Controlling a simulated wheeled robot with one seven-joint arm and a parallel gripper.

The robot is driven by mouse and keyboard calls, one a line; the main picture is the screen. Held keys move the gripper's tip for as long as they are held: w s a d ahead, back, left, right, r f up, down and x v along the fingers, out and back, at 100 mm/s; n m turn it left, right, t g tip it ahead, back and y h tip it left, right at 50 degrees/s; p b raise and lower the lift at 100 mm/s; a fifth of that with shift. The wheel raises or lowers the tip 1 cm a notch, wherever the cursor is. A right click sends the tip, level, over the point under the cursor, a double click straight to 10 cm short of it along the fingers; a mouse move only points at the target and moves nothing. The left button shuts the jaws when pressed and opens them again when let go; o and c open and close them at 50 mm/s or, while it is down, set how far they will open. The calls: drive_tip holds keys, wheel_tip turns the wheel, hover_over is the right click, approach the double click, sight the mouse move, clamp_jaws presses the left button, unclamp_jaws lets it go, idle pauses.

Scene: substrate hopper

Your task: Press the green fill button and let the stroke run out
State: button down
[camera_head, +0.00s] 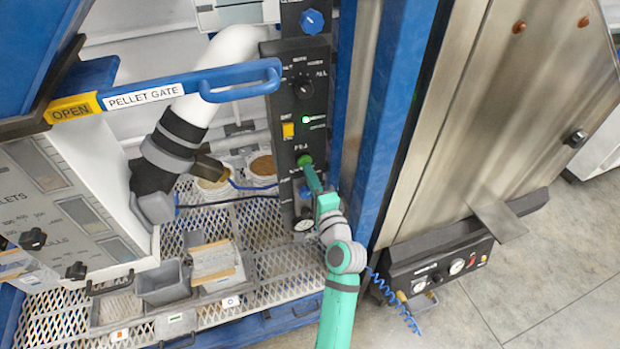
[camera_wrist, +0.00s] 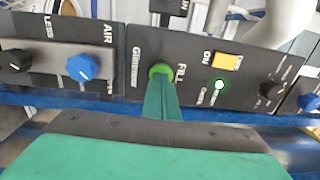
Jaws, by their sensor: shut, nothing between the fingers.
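The green fill button (camera_head: 304,160) is on a black upright control panel (camera_head: 284,115) in the head view, mostly covered by my gripper. In the wrist view the green button (camera_wrist: 161,70) shows as a ring beside the word FILL. My gripper (camera_head: 309,168) is shut and empty, its green fingertips at the button's face; they seem to touch it. The fingers also show in the wrist view (camera_wrist: 160,84), in line with the button. How far the button is pushed in is hidden. A small lamp (camera_wrist: 219,85) near the yellow switch glows greenish white.
Close to the button are a yellow switch (camera_wrist: 226,62), a black knob (camera_wrist: 272,90) and a blue knob (camera_wrist: 82,68). A blue post (camera_head: 385,110) stands right of the panel. A blue PELLET GATE handle (camera_head: 240,82) juts out at the left. Grey bins (camera_head: 163,286) stand on the mesh deck below.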

drive_tip(key=shift+a, duration=0.1)
drive_tip(key=shift+x, duration=1.2)
drive_tip(key=shift+a+r, duration=0.15)
drive_tip(key=shift+s, duration=0.1)
drive_tip(key=v, duration=1.4)
drive_tip(key=shift+s+f, duration=0.2)
drive_tip(key=shift+f, duration=0.1)
drive_tip(key=shift+d, duration=0.25)
drive_tip(key=shift+f, duration=0.1)
